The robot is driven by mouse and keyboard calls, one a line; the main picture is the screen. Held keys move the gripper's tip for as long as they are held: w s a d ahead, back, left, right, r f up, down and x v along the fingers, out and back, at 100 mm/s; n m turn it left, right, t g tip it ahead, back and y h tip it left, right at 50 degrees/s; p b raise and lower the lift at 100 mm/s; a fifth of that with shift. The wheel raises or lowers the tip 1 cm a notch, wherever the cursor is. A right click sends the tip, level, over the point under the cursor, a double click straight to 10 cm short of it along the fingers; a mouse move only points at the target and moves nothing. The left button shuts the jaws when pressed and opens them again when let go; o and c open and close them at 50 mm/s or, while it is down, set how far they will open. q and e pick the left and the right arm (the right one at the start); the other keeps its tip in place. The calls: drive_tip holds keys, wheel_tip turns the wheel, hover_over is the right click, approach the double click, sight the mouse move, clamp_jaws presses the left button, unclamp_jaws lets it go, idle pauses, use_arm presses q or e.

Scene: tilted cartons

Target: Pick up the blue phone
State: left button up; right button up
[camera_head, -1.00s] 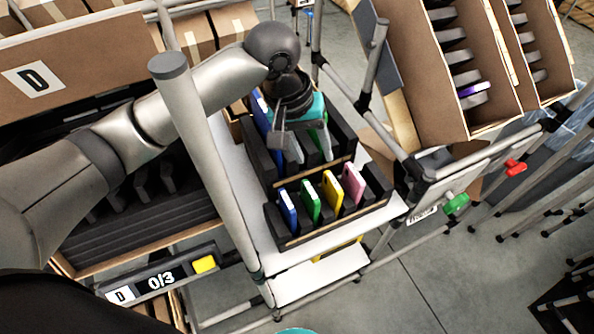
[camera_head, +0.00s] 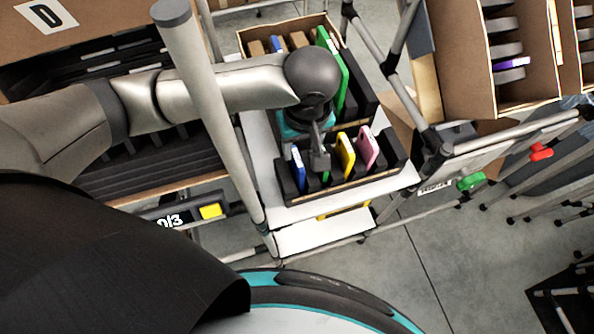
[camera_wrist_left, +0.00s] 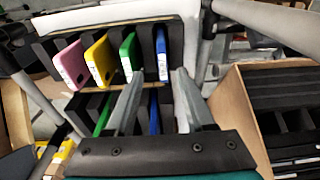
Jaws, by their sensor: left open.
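In the head view, a blue phone (camera_head: 298,168) stands upright at the left end of the front rack row. My left gripper (camera_head: 320,163) is over that row, just right of the blue phone, and hides most of a green phone (camera_head: 326,178). In the left wrist view, the open gripper (camera_wrist_left: 160,75) has the front-row blue phone (camera_wrist_left: 162,52) in line with the gap between its fingertips. The fingers appear empty; whether they touch anything is unclear. Another blue phone (camera_wrist_left: 154,113) shows lower between the fingers. My right gripper is out of view.
Yellow (camera_head: 346,153) and pink (camera_head: 368,147) phones stand to the right in the front rack. The rear rack holds another green phone (camera_head: 340,85). A grey post (camera_head: 215,130) rises left of the racks. Brown cartons (camera_head: 490,80) stand at right.

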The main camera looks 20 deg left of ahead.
sight(297, 158)
use_arm(q)
drive_tip(key=f, duration=0.4)
drive_tip(key=w+a+f, duration=0.1)
drive_tip(key=f, duration=0.2)
drive_tip(key=shift+a, duration=0.1)
clamp_jaws()
idle(0.4)
